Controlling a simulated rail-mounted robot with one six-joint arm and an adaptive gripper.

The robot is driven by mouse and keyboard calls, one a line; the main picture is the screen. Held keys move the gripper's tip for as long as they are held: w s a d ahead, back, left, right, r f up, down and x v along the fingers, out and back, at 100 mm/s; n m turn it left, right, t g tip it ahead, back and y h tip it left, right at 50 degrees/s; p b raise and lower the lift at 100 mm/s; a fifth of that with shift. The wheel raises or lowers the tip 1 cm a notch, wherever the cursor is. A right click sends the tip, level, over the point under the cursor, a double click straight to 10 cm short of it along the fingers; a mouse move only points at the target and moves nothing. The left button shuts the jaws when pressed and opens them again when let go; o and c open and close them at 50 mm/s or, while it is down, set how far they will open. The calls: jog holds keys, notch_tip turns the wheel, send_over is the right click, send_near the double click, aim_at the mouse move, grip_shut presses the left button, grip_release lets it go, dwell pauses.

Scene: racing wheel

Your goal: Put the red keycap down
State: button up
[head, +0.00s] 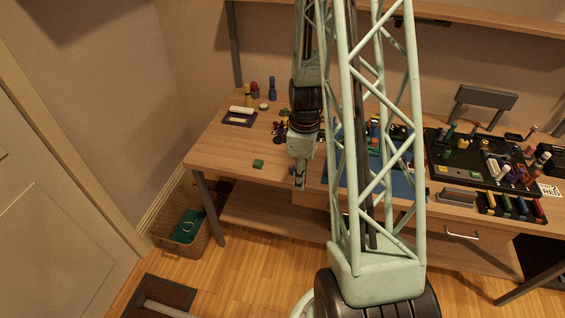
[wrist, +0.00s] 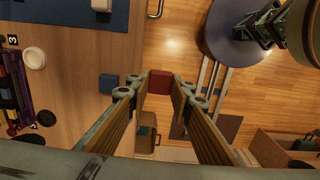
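The red keycap (wrist: 160,82) is a small red block between the tips of my gripper (wrist: 160,88) in the wrist view. Both fingers press against its sides, so the gripper is shut on it. In the head view my gripper (head: 299,182) points down by the front edge of the wooden table (head: 225,150). The keycap cannot be made out there. In the wrist view the keycap appears just past the table edge, with the floor behind it. Its height above the table is hard to judge.
A small green block (head: 258,163) lies near the table's front edge; it looks bluish in the wrist view (wrist: 109,83). Bare tabletop surrounds it. Small bottles (head: 272,88) and a purple tray (head: 240,117) stand behind. A blue mat (head: 400,183) lies to the right.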

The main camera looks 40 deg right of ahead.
jog(key=shift+d, duration=0.1)
send_over(288, 164)
jog(key=shift+s+f+p, duration=0.35)
jog(key=shift+f+p, duration=0.1)
jog(key=shift+f, duration=0.25)
dwell(0.4)
jog(key=shift+w+f, duration=0.1)
jog(key=shift+w, duration=0.35)
jog(key=shift+f, duration=1.7)
jog(key=shift+f, duration=0.15)
jog(key=shift+o, duration=1.2)
jog(key=o, duration=0.4)
